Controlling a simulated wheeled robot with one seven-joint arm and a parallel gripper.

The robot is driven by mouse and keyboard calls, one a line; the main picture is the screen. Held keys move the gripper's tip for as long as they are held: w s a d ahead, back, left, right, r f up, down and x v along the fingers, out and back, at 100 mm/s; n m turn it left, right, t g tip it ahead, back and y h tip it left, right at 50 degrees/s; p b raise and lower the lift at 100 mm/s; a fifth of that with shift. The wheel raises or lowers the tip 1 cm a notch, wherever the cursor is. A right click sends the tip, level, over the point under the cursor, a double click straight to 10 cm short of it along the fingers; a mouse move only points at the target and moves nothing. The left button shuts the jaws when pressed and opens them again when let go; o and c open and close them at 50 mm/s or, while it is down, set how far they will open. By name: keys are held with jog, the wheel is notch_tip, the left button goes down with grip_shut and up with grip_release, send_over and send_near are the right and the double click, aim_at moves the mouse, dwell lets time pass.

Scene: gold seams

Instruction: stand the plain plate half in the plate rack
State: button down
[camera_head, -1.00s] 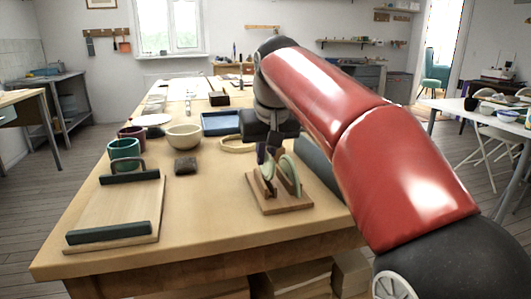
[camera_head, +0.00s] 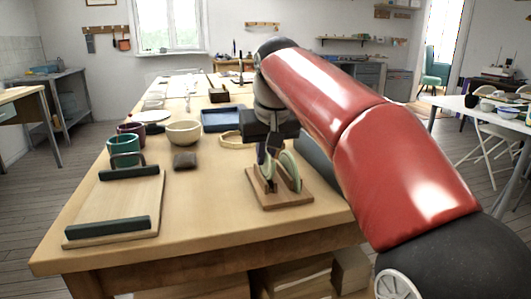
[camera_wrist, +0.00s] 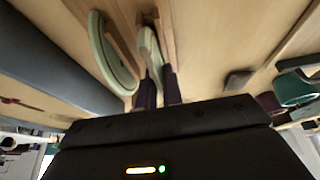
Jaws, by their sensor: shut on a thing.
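The plate rack (camera_head: 281,201) is a wooden base with upright pieces, near the front right of the workbench. My gripper (camera_head: 266,156) is right above its left side, fingers pointing down. It is shut on a pale green plate half (camera_wrist: 148,45), which stands on edge between the rack's uprights. In the head view the fingers and rack partly hide this half. A second pale green plate half (camera_head: 290,171) stands on edge to its right in the rack, apart from my fingers; it also shows in the wrist view (camera_wrist: 112,62). I cannot tell whether the held half touches the rack base.
A wooden board with dark green bars (camera_head: 118,205) lies at the front left. A teal cup (camera_head: 123,148), a cream bowl (camera_head: 184,133), a dark block (camera_head: 185,161) and a blue tray (camera_head: 222,118) stand farther back. Bench between board and rack is clear.

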jog(key=shift+f+b, duration=0.3)
jog(key=shift+f, duration=0.5)
dwell(1.4)
jog(key=c, duration=1)
grip_release()
jog(key=shift+r, duration=0.1)
jog(key=shift+r+p, duration=1.45)
jog(key=shift+p, duration=0.1)
jog(key=shift+r+p, duration=0.4)
jog(key=shift+r, duration=1.05)
